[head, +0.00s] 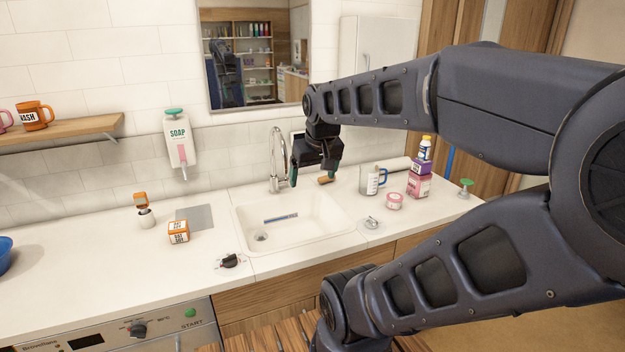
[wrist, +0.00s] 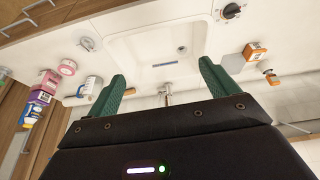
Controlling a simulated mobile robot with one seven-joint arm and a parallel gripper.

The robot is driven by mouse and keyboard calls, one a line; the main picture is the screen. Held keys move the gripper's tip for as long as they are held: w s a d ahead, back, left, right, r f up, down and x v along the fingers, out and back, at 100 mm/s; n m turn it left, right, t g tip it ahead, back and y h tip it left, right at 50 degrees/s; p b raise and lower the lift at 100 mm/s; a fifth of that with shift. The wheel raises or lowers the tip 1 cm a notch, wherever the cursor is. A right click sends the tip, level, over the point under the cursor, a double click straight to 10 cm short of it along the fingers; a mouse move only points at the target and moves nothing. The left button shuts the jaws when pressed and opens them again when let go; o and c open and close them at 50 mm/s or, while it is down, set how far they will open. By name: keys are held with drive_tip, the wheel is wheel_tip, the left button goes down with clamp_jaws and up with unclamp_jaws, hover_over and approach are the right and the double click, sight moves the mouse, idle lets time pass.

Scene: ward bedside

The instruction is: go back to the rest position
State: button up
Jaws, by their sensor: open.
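My gripper (head: 314,174) is open and empty in the head view, raised over the back right of the sink near the tap. Its two green fingers also show spread apart in the wrist view (wrist: 160,92), with the sink between and beyond them. My arm reaches in from the right side of the head view and hides part of the counter and cabinets.
The white sink (head: 243,217) holds a blue stick-like item (head: 281,217). The tap (head: 277,165) stands behind it. A mug (head: 371,181), a pink jar (head: 394,201) and stacked boxes (head: 419,186) are right of it; an orange box (head: 179,232) is left. The left counter is mostly clear.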

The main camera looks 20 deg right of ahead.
drive_tip(key=shift+s+a+f, duration=0.3)
drive_tip(key=shift+s+a, duration=0.2)
drive_tip(key=shift+s, duration=0.35)
